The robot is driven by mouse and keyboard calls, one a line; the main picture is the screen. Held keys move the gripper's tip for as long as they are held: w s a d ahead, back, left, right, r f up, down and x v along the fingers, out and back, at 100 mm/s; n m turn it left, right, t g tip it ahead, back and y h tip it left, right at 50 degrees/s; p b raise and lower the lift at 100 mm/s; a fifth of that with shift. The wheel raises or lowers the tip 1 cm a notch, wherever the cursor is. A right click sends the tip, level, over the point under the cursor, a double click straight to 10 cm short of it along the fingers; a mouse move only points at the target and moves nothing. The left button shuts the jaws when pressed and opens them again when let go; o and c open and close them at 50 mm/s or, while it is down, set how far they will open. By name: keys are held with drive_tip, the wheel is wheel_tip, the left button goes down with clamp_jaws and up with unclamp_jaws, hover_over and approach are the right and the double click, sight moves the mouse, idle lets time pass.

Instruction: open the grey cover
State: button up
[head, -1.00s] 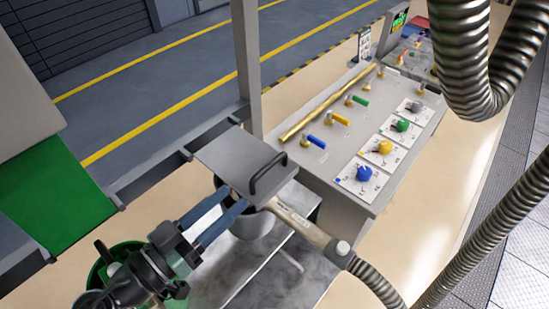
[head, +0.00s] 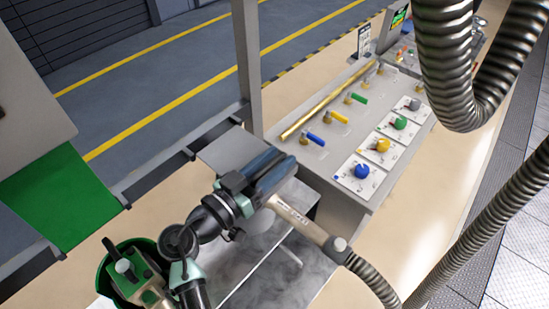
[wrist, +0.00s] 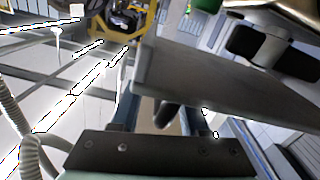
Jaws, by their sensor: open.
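The grey cover (head: 222,148) is a flat square plate beside the frame rail in the head view, and it lies down flat. My gripper (head: 274,164) is over its right part, with its blue fingers hiding the cover's dark handle in that view. In the wrist view the cover's plate (wrist: 225,85) slants across the right, close to the fingers. A dark rounded bar (wrist: 166,112), likely the handle, shows between the open fingers of my gripper (wrist: 158,108). I cannot tell whether they touch it.
A pale nozzle (head: 305,222) with a ribbed hose (head: 370,276) lies just below my gripper. A panel (head: 352,205) with coloured knobs and levers stands to the right. A green bucket (head: 106,281) is at lower left. Thick hoses hang at the right.

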drive_tip(key=shift+c, duration=0.2)
clamp_jaws()
idle(1.1)
